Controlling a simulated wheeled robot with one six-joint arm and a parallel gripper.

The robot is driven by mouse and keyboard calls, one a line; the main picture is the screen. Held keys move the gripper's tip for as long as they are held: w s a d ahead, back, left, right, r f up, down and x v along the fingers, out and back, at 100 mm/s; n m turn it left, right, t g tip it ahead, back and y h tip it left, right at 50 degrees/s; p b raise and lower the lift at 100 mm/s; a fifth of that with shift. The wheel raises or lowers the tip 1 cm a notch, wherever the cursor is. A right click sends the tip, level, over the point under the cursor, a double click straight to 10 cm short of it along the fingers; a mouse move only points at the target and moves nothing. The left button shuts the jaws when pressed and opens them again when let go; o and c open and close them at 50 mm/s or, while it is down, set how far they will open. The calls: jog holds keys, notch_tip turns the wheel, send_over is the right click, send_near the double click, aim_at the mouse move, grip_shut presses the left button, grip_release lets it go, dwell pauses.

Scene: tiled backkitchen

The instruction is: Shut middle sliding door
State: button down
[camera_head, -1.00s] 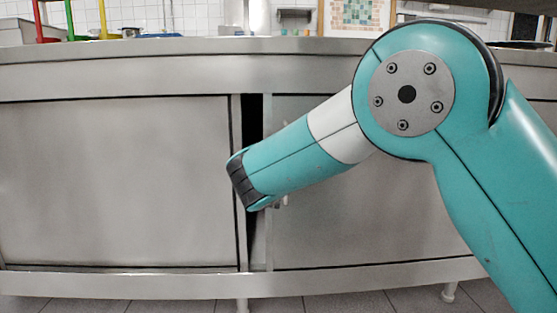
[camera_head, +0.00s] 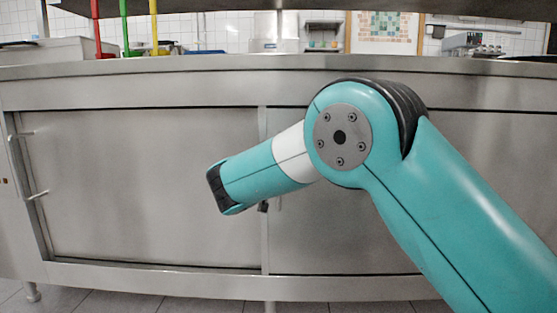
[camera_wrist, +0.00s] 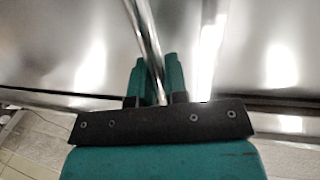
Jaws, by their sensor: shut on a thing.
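The middle sliding door (camera_head: 345,235) is a plain grey steel panel right of an upright post (camera_head: 264,245) in the head view. Its left edge meets the post, and no dark gap shows between them. My gripper (camera_head: 264,207) is mostly hidden behind my teal forearm, low in front of this edge. In the wrist view, the two teal fingers of my gripper (camera_wrist: 159,85) are shut around a slim upright metal bar handle (camera_wrist: 151,48). A small bit of the handle (camera_head: 280,202) shows in the head view.
Another steel door panel (camera_head: 150,190) lies left of the post, with a bar handle (camera_head: 38,195) near its left edge. A steel worktop (camera_head: 220,67) runs above the doors. Grey floor tiles (camera_head: 120,303) show below the cabinet.

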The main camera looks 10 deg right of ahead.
jog(key=c, duration=1.2)
grip_release()
jog(key=shift+w+a, duration=0.1)
jog(key=shift+a, duration=0.15)
jog(key=shift+o, duration=0.2)
jog(key=b+v, duration=0.1)
jog(key=v, duration=1.6)
jog(key=shift+s+b, duration=0.25)
jog(key=shift+b, duration=0.05)
jog(key=shift+d, duration=0.1)
